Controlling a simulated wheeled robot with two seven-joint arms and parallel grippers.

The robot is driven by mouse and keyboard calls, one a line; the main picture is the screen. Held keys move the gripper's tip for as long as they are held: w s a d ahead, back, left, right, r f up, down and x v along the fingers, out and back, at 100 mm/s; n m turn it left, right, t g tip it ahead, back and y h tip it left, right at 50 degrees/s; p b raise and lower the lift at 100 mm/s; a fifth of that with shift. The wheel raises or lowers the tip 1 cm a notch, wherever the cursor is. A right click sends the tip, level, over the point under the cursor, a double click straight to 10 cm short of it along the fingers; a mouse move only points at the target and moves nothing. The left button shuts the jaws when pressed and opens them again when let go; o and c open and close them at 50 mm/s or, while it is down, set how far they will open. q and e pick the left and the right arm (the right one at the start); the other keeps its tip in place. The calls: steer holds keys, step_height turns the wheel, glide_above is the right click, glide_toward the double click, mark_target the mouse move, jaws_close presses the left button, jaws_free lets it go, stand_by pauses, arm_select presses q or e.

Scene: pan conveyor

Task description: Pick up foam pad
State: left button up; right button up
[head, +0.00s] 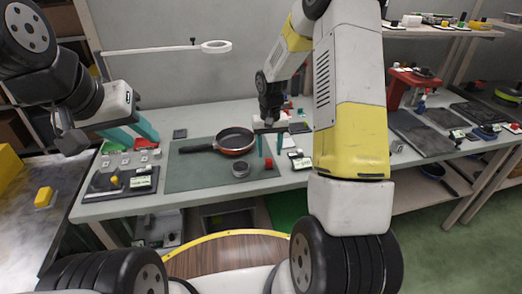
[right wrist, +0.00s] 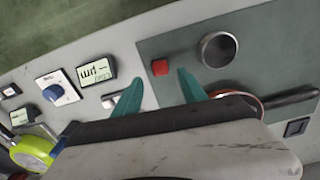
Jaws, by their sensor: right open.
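I cannot tell for sure which object is the foam pad; a small red block (head: 268,163) on the right part of the dark green mat (head: 190,176) may be it. It also shows in the right wrist view (right wrist: 160,67), ahead of the fingertips and in the gap between them. My right gripper (head: 269,151) is open and empty above the mat, with its teal fingers pointing down; they also show in the right wrist view (right wrist: 160,82). My left gripper (head: 134,132) is at the left end of the table, apart from the block; its jaw state is unclear.
Small devices with displays (head: 300,162) stand right of the mat. Dark pads (head: 420,132) lie on the table further right.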

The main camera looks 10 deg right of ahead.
mark_target(269, 159)
step_height(269, 159, down, 4)
steer(key=shift+s+a+f, duration=0.1)
steer(key=shift+f, duration=0.15)
steer(key=shift+c, duration=0.2)
jaws_close()
